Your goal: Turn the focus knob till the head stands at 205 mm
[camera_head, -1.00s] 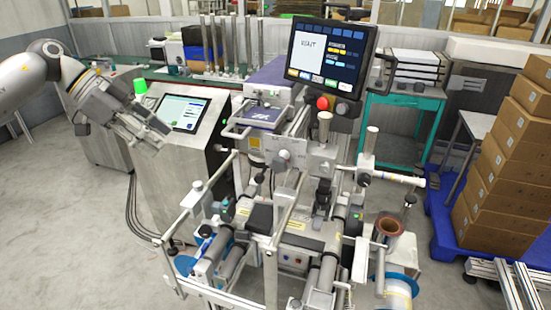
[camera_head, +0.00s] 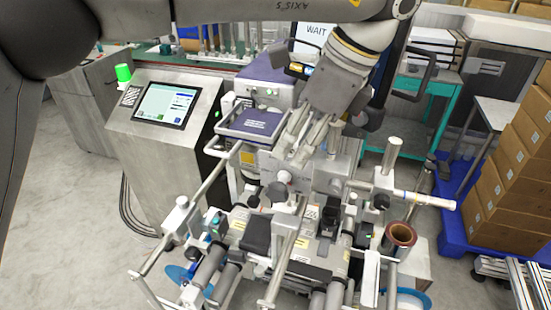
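The machine's print head unit (camera_head: 262,122), a purple-topped box with a tray-like handle, stands at the centre. Below it is a pale metal plate (camera_head: 318,172) with a round silver knob (camera_head: 283,177) on its face and a black knob (camera_head: 277,192) beside it. I cannot tell for sure which is the focus knob, and no mm reading is legible. My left gripper (camera_head: 291,156) reaches down from the upper right, its two fingers apart, above and close to the silver knob. Contact cannot be made out. My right gripper is not in view.
The monitor (camera_head: 312,40) is partly hidden behind my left arm. A control cabinet with a screen (camera_head: 166,104) and green lamp (camera_head: 123,73) stands at left. Rollers and rods fill the front. Stacked cartons (camera_head: 505,165) stand at right; grey floor (camera_head: 75,220) is clear at left.

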